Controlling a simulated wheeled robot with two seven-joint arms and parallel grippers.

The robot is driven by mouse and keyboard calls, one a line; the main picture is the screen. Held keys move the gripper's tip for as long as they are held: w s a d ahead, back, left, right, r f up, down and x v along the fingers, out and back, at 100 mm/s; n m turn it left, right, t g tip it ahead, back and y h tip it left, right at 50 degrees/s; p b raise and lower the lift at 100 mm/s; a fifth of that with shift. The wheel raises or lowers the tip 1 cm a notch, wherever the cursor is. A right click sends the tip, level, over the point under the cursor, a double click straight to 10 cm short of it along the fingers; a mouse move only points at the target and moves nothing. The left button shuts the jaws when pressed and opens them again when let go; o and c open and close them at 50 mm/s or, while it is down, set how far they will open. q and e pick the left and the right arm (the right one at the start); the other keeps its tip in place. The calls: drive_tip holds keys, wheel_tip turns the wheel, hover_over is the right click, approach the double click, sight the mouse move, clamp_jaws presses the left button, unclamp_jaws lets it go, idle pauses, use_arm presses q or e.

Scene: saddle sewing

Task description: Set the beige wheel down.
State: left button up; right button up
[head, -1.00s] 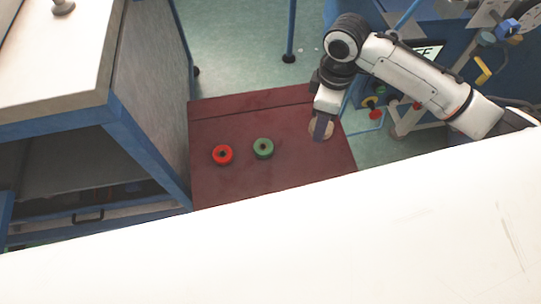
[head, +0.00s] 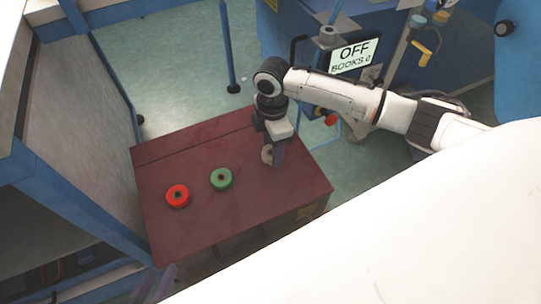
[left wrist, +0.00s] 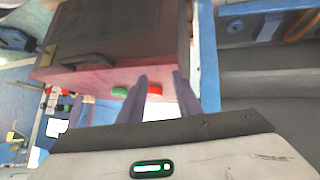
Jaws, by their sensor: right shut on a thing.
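The beige wheel (head: 267,154) is at the right part of the dark red tabletop (head: 190,225) in the head view, partly hidden by my right gripper (head: 277,158). The right gripper points down and is shut on the wheel. I cannot tell whether the wheel touches the tabletop. A green wheel (head: 221,179) and a red wheel (head: 178,196) lie flat to its left. My left gripper (head: 155,283) shows only its fingertips at the bottom left, below the table's front edge. In the left wrist view its fingers (left wrist: 158,82) are apart and empty.
A blue-framed cabinet (head: 75,100) stands left of the table. Blue equipment with an "OFF" sign (head: 354,55) stands behind and to the right. A large white surface (head: 400,240) covers the lower right. The tabletop is clear in front of the wheels.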

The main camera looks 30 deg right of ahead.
drive_tip(key=shift+f, duration=1.05)
drive_tip(key=shift+f, duration=0.1)
drive_tip(key=o, duration=1.2)
drive_tip(key=shift+c, duration=0.2)
